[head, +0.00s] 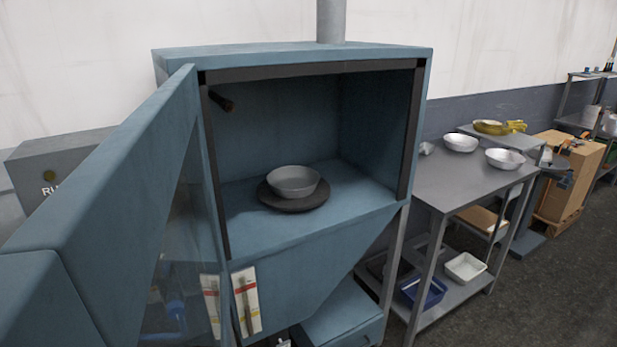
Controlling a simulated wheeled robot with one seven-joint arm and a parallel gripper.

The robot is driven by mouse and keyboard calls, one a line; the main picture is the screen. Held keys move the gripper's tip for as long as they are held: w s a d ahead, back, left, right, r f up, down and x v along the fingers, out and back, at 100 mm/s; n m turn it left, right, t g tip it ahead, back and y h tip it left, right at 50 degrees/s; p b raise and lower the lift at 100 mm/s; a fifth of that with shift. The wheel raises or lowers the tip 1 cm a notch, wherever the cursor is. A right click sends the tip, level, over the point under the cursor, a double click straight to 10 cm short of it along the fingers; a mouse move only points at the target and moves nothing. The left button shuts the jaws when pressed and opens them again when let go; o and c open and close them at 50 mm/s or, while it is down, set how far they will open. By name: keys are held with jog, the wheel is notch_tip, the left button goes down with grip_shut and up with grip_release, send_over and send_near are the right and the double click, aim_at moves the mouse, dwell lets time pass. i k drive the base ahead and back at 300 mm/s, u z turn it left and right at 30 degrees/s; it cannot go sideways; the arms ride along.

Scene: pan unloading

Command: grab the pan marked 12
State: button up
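A grey round pan (293,181) sits inside the open blue cabinet, on a dark round disc (294,200) near the middle of the cabinet floor. No number can be read on it. Two more silver pans, one (461,143) further back and one (505,158) nearer, stand on the grey metal table to the right; no marking is readable on them either. I cannot tell which pan is marked 12. My gripper is not in view.
The blue cabinet (295,237) has its windowed door (120,190) swung open to the left. The metal table (440,187) has clear top space; a blue tray (423,291) and white tray (465,267) lie on its lower shelf. Dark floor (560,290) is open at right.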

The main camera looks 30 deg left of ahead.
aim_at(288, 183)
jog(key=u, duration=0.25)
jog(key=i, duration=0.85)
jog(key=u, duration=1.45)
jog(key=i, duration=0.8)
jog(key=u, duration=0.85)
